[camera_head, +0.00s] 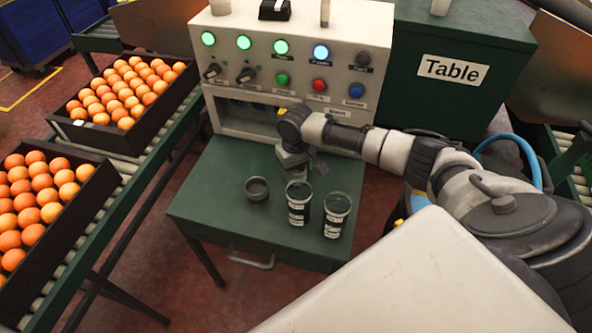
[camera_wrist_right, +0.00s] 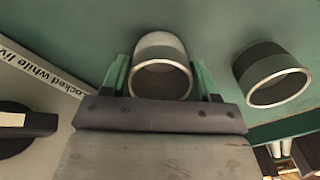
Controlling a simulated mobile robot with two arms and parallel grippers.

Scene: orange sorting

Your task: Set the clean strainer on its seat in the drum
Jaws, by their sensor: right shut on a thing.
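My right gripper (camera_head: 293,163) reaches in from the right, above the back of the green table, in front of the control panel. In the right wrist view its green fingers (camera_wrist_right: 160,85) are shut on a grey cup-shaped piece with a pale rim (camera_wrist_right: 160,46), apparently a strainer. The held piece is hard to make out in the head view. A similar dark cup (camera_wrist_right: 272,75) is apart to the right in the wrist view. A small dark cup (camera_head: 256,189) stands on the table, left of two labelled dark containers (camera_head: 298,202) (camera_head: 336,215). I cannot tell which thing is the drum. My left gripper is out of view.
The control panel (camera_head: 290,75) with lit buttons and knobs stands behind the green table (camera_head: 215,215). Crates of oranges (camera_head: 125,92) (camera_head: 45,205) sit on a roller conveyor at left. A green box labelled "Table" (camera_head: 452,69) is at the right. The table's left side is clear.

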